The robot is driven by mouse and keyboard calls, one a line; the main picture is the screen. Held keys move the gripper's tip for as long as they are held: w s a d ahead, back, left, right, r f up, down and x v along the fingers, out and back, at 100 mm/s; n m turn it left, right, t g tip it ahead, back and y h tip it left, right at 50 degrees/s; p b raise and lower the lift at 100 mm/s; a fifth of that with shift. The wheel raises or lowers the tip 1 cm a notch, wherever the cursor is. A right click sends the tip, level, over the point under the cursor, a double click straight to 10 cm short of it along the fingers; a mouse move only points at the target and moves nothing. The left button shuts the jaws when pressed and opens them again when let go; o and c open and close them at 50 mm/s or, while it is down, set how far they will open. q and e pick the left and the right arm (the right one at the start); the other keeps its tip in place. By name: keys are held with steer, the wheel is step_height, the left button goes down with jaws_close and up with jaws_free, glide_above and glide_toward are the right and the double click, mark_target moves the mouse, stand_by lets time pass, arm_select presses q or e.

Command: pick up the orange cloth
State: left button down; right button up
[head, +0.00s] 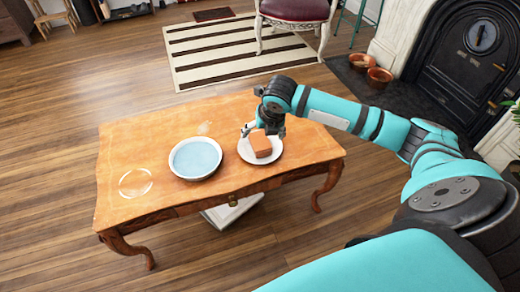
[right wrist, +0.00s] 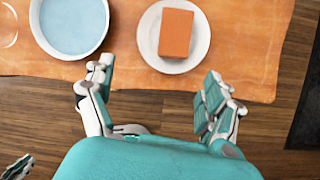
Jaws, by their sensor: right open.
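The orange cloth (head: 261,141) is a folded, block-like bundle lying on a white plate (head: 276,156) near the right end of the wooden table. In the right wrist view the cloth (right wrist: 175,33) sits on the plate (right wrist: 202,40) at the top, ahead of the fingers. My right gripper (head: 258,128) is open and empty, with its fingers spread wide. In the head view it overlaps the plate's far left side, close to the cloth; contact cannot be made out. A small part of what looks like my left gripper (right wrist: 16,167) shows at the right wrist view's lower left corner.
A white-rimmed dish with a pale blue inside (head: 195,158) stands just left of the plate. A clear round glass item (head: 135,183) is at the table's left end. The table (head: 120,150) is otherwise mostly bare. A fireplace (head: 470,55) and terracotta bowls (head: 379,76) are behind on the right.

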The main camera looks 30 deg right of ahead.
steer(key=d+r+n, duration=0.1)
steer(key=d+r, duration=0.1)
steer(key=n+b, duration=0.1)
steer(key=b, duration=0.3)
glide_toward(262, 144)
steer(key=x, duration=0.5)
steer(key=shift+w+a, duration=0.15)
steer(key=shift+a, duration=0.05)
steer(key=b+x, duration=0.1)
steer(key=x, duration=0.2)
steer(key=shift+s+b, duration=0.2)
steer(key=shift+b, duration=0.1)
steer(key=shift+b+x, duration=0.35)
steer(key=shift+x, duration=0.8)
steer(key=shift+w+d+h, duration=0.1)
steer(key=shift+d+h, duration=0.1)
steer(key=shift+h, duration=0.1)
arm_select(q)
step_height(262, 144, up, 11)
steer(key=w+t, duration=0.2)
steer(key=shift+d+t, duration=0.3)
arm_select(e)
steer(key=shift+c, duration=0.4)
